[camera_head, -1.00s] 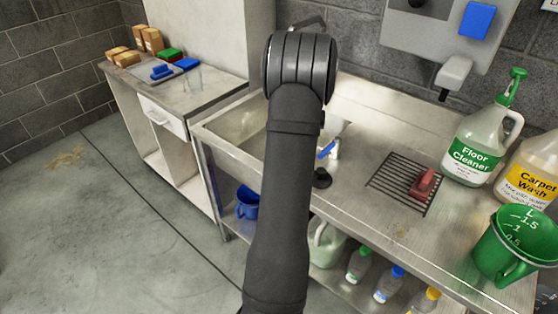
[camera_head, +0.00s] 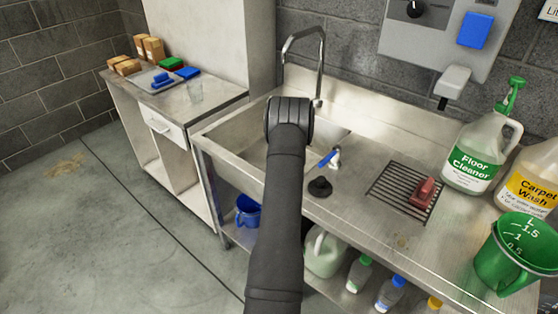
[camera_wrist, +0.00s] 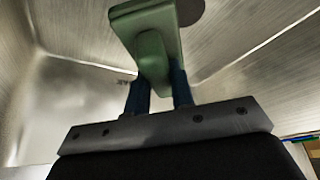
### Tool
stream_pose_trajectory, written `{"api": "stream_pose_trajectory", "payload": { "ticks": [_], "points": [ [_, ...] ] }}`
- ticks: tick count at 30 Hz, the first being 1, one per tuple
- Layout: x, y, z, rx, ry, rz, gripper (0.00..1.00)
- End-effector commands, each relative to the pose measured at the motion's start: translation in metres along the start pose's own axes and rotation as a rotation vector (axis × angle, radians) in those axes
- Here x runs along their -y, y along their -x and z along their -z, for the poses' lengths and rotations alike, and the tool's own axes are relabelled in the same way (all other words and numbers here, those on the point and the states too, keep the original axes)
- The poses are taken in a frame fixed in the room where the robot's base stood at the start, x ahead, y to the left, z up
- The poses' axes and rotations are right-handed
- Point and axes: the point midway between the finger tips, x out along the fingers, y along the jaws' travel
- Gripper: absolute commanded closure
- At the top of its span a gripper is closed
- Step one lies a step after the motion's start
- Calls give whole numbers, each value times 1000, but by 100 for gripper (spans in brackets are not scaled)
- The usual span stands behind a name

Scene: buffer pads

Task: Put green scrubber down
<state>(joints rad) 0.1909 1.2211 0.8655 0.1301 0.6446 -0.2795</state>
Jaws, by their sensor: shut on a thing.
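The green scrubber (camera_wrist: 150,40) shows in the wrist view, its handle between the two blue fingers of my gripper (camera_wrist: 160,88). My gripper is shut on it. Pale metal sink walls surround it, and a dark round spot, perhaps the drain, lies just beyond it. I cannot tell whether the scrubber touches the sink floor. In the head view my arm reaches over the sink (camera_head: 228,138) and hides the gripper and the scrubber.
The faucet (camera_head: 320,70) stands behind the sink. A red scrubber (camera_head: 424,190) sits on the black drain rack (camera_head: 387,194) to the right. Floor cleaner (camera_head: 478,160), carpet wash (camera_head: 535,185) and a green jug (camera_head: 505,262) stand further right. Colored pads lie on the left counter (camera_head: 205,100).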

Motion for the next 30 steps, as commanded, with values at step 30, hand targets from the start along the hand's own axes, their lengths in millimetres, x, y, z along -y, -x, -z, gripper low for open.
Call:
{"api": "stream_pose_trajectory", "payload": {
  "ticks": [30],
  "points": [
    [44, -81, 0, 0, -1, 0, 100]
  ]
}}
